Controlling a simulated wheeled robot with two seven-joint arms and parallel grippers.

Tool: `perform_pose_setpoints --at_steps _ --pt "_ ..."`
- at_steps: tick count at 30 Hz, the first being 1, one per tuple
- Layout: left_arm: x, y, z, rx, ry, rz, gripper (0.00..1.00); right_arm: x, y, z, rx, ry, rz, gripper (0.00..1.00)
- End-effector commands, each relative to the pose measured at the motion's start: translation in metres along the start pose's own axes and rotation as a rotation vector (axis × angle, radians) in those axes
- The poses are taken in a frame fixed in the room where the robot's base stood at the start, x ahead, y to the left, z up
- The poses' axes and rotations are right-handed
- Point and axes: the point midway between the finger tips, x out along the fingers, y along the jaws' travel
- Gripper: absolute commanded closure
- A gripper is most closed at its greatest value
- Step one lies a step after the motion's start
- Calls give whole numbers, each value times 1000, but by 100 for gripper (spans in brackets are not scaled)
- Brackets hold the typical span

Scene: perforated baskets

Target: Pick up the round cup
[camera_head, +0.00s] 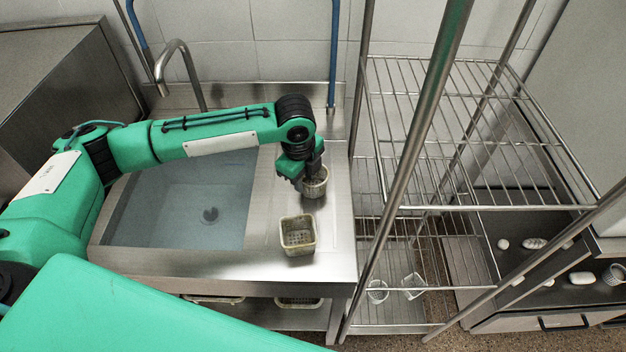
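The round cup (315,188) is a small, pale perforated basket standing on the steel counter to the right of the sink. My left gripper (307,178) points down at it, with its dark fingers at the cup's rim and overlapping its upper left part. The fingers hide part of the cup, and I cannot tell whether they are closed on its wall. A square perforated basket (298,236) stands apart on the counter, nearer to me. My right gripper is not in view.
The sink basin (178,214) lies left of the cup, with a curved faucet (186,62) behind it. A wire shelf rack (455,130) with upright posts stands close on the right. Two clear containers (412,286) (377,291) sit on its lower shelf. Bare counter surrounds the square basket.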

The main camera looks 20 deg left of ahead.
Motion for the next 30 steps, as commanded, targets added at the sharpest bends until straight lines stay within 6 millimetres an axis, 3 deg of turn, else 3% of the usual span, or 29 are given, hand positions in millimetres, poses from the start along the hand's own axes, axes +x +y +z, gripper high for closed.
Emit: perform_pose_setpoints --at_steps 5,15,23,28,30 --pt "11 0 0 -1 -1 1 71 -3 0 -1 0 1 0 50" --pt "56 -2 4 0 -1 0 71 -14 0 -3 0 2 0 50" --pt "60 -2 3 1 -1 -2 71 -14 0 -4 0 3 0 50" --pt "59 -2 3 1 -1 -2 100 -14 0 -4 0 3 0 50" --pt "59 -2 3 1 -1 -2 100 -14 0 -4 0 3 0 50"
